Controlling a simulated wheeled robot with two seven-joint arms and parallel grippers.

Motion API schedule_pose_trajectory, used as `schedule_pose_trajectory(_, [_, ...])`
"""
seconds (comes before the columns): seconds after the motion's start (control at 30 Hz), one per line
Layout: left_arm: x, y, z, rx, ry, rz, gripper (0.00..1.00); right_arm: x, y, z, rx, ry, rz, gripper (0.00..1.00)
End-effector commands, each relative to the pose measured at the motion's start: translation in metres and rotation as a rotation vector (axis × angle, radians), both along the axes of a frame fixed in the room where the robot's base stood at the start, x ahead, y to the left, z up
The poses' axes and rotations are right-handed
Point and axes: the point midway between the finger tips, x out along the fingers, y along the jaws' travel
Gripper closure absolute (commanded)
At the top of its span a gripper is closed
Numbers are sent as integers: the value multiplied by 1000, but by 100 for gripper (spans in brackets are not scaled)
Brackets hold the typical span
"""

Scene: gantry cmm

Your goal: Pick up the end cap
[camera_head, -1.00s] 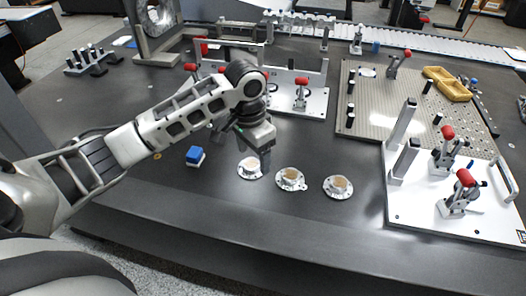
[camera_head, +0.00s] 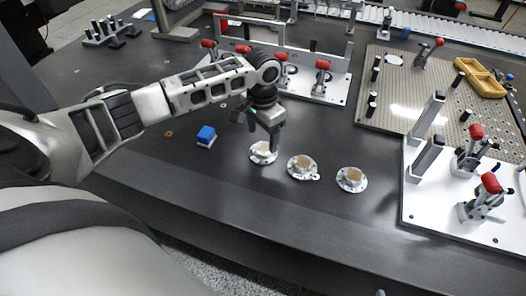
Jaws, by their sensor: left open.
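Three round flanged end caps with tan centres lie in a row on the dark table: a left end cap (camera_head: 262,153), a middle end cap (camera_head: 302,167) and a right end cap (camera_head: 352,180). My left gripper (camera_head: 274,146) points down at the right side of the left end cap, very close to it. Its jaws are open, though the fingers overlap in this view. Whether they touch the cap cannot be told. My right gripper is not in view.
A small blue-and-white block (camera_head: 206,136) lies left of the caps. A white fixture plate with red-handled clamps (camera_head: 429,212) stands at right, a perforated plate (camera_head: 419,83) behind it. Another clamp fixture (camera_head: 338,88) stands behind the gripper. The table front is clear.

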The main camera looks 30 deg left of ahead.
Motion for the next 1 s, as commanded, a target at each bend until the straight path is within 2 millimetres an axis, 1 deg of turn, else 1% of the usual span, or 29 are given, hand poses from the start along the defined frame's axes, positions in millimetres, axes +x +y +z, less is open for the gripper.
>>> schedule_pose_trajectory(0.2, [3, 1, -34, 1, 4, 1, 30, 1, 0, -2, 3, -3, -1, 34])
schedule_pose_trajectory(0.3, [3, 1, -44, 2, 3, 0, 30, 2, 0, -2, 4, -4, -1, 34])
schedule_pose_trajectory(0.4, [3, 1, -48, 2, 0, 0, 30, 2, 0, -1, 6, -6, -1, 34])
schedule_pose_trajectory(0.6, [3, 1, -48, 1, 1, 0, 30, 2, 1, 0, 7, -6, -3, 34])
schedule_pose_trajectory(0.67, [3, 1, -48, 1, 1, 0, 46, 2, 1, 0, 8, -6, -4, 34])
schedule_pose_trajectory(0.7, [3, 1, -48, 1, 1, 0, 57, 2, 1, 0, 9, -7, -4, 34])
schedule_pose_trajectory(0.8, [3, 1, -48, 1, 1, 0, 84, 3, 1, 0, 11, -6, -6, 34])
schedule_pose_trajectory(1.0, [3, 1, -47, 1, 0, 0, 84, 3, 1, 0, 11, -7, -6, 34])
